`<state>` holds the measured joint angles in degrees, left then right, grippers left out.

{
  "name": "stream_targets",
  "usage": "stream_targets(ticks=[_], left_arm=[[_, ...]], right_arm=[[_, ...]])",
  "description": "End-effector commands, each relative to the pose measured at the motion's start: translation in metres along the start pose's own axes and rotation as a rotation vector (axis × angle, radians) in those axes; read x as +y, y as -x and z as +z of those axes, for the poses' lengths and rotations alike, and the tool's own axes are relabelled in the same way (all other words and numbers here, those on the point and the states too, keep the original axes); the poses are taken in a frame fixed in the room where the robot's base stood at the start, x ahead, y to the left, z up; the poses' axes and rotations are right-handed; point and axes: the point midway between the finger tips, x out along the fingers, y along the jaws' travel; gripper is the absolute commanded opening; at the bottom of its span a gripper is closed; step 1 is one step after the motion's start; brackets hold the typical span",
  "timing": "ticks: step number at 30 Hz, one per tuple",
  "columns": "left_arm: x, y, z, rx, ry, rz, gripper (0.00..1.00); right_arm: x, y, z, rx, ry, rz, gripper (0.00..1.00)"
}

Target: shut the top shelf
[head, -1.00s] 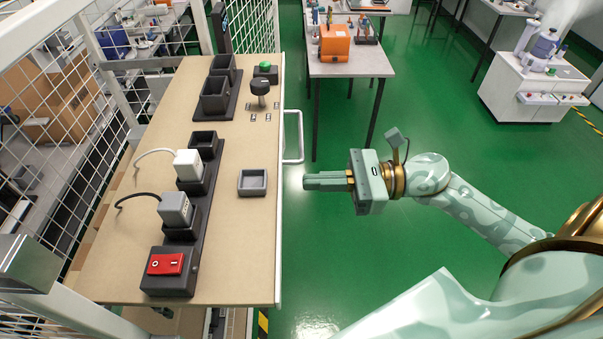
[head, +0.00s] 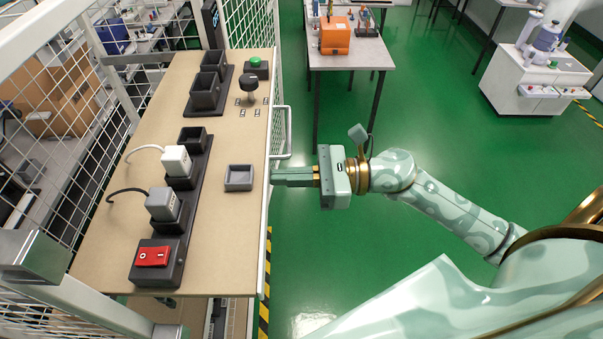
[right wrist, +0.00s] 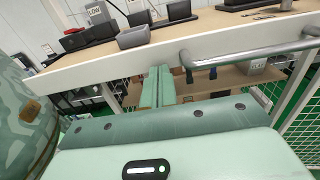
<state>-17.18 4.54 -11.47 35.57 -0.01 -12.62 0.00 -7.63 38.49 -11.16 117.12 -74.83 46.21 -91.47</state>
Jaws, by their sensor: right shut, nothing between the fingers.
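The top shelf (head: 222,230) is a beige board in a white wire-mesh rack, with a white front edge and a bar handle (head: 288,133). My right gripper (head: 274,176) is shut and empty, its fingers pointing left at the shelf's front edge, just below the handle in the picture. The fingertips appear to touch that edge. In the right wrist view the closed fingers (right wrist: 157,86) reach the shelf's pale front board (right wrist: 215,45), left of the handle. My left gripper is not in view.
On the shelf stand a red rocker switch (head: 153,257), two plugs in dark sockets, a small grey tray (head: 239,178), a black knob (head: 248,88) and a green button (head: 255,62). A lower shelf (right wrist: 205,85) shows beneath.

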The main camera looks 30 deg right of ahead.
Motion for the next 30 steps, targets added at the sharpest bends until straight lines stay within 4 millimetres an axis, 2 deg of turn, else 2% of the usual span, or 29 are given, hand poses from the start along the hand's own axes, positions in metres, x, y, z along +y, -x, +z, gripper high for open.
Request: stream_targets(ticks=[18, 24, 30], left_arm=[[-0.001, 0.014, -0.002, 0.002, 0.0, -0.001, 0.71], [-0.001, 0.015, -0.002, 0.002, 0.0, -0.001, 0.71], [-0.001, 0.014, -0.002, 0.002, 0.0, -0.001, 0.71]], right_arm=[[0.001, -0.157, 0.003, -0.003, 0.002, 0.002, 0.0], [0.001, -0.194, 0.001, -0.001, 0.002, 0.003, 0.0], [0.0, -0.215, 0.0, 0.0, 0.001, 0.001, 0.0]])
